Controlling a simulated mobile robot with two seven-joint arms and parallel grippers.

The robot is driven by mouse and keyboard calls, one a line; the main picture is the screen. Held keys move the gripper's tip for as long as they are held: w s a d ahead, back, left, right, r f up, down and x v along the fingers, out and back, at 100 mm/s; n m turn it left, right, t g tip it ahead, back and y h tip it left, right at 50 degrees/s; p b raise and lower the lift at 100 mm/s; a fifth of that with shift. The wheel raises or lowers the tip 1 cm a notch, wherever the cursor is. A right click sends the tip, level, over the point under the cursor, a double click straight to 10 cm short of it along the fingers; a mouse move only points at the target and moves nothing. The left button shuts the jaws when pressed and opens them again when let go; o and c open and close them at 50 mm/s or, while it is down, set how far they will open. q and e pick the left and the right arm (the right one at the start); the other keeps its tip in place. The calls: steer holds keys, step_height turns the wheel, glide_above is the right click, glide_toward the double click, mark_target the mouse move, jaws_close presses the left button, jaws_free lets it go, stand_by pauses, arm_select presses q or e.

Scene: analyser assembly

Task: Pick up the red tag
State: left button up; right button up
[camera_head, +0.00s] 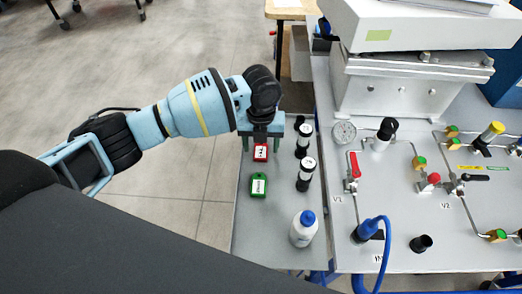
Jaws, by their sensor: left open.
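The red tag (260,156) lies on the narrow grey side shelf (247,230), left of the valve panel. It has a pale label with dark marks. My left gripper (261,148) is just above the far end of the red tag, pointing down. Its jaws are open, with one finger to each side of the tag's far end. Part of the tag's far end is hidden by the gripper. Whether a finger touches the tag cannot be told. My right gripper is not in view.
A green tag (258,188) lies nearer on the shelf. Two black-and-white cylinders (304,141) (306,174) stand close to the right. A white bottle with a blue cap (303,231) stands nearer. The valve panel (400,225) with gauge and handles is right. Open floor lies left.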

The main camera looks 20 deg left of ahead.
mark_target(261, 150)
arm_select(q)
steer(key=shift+f, duration=0.45)
steer(key=c, duration=1.1)
steer(key=shift+o, duration=0.2)
step_height(261, 150, up, 10)
steer(key=shift+p, duration=0.3)
